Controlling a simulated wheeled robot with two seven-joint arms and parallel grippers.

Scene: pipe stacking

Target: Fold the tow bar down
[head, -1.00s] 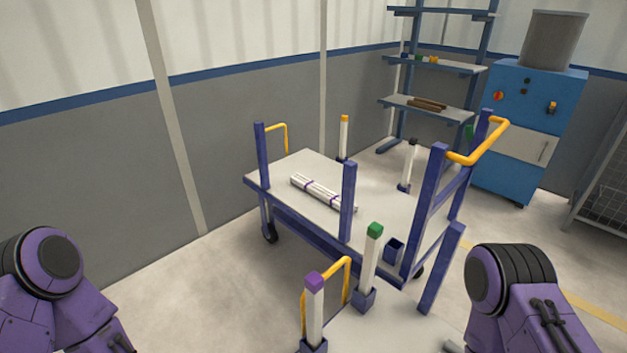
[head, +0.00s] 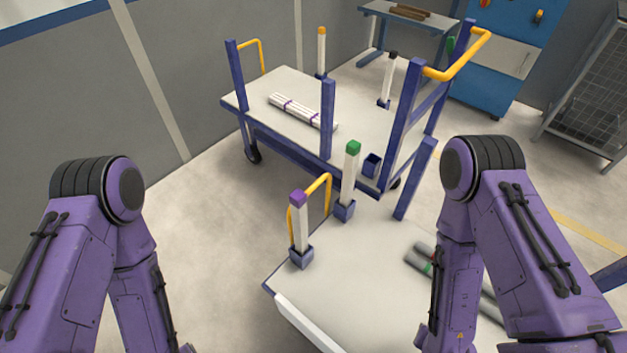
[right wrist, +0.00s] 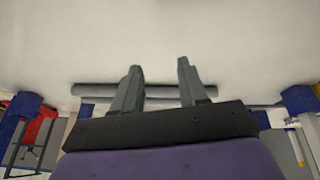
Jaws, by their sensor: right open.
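I cannot tell for sure which part is the tow bar. A yellow hooped bar (head: 311,203) stands upright at the far edge of the near pale deck (head: 345,285) in the head view. A second yellow bar (head: 460,62) tops the blue end frame of the far cart (head: 228,103). My right gripper (right wrist: 160,65) is open and empty in the right wrist view, over a pale surface with grey pipes (right wrist: 92,89) behind its fingers. In the head view both my arms hang down on either side of the near deck. My left gripper is out of frame.
Posts with a purple cap (head: 299,198) and a green cap (head: 353,148) stand at the near deck's far edge. Grey pipes (head: 421,262) lie on its right. A white pipe bundle (head: 302,111) lies on the far cart. Floor left of the carts is clear.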

